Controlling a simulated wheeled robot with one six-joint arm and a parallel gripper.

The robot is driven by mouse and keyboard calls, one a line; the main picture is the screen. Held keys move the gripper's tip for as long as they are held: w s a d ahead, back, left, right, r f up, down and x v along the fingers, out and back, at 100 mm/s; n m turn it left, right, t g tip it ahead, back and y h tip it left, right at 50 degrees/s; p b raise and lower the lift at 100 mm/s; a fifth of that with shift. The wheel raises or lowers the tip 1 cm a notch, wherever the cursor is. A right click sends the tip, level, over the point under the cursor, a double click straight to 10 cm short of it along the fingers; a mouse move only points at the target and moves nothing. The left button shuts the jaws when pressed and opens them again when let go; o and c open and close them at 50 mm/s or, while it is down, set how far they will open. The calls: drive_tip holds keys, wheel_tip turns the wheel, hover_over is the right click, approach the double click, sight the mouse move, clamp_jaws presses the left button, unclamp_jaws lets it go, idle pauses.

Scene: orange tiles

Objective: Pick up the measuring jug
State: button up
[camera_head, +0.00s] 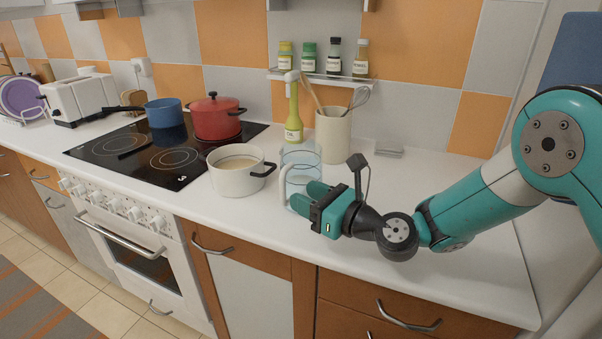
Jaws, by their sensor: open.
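The measuring jug (301,159) is clear, with a pale handle on its left side, and stands upright on the white counter, right of the white pot. My gripper (302,194) is open, with its teal fingers pointing left at the lower part of the jug. The fingers overlap the jug in this view. I cannot tell whether they touch it or whether the jug is between them.
A white pot (228,180) with black handles stands close left of the jug. Behind are a yellow bottle (294,128) and a utensil holder (332,137). A red pot (214,119) and blue pan (163,112) sit on the black hob (130,143). The right counter (440,170) is mostly clear.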

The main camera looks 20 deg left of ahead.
sight(285, 186)
drive_tip(key=shift+p+x, duration=1)
drive_tip(key=shift+x, duration=2.45)
clamp_jaws()
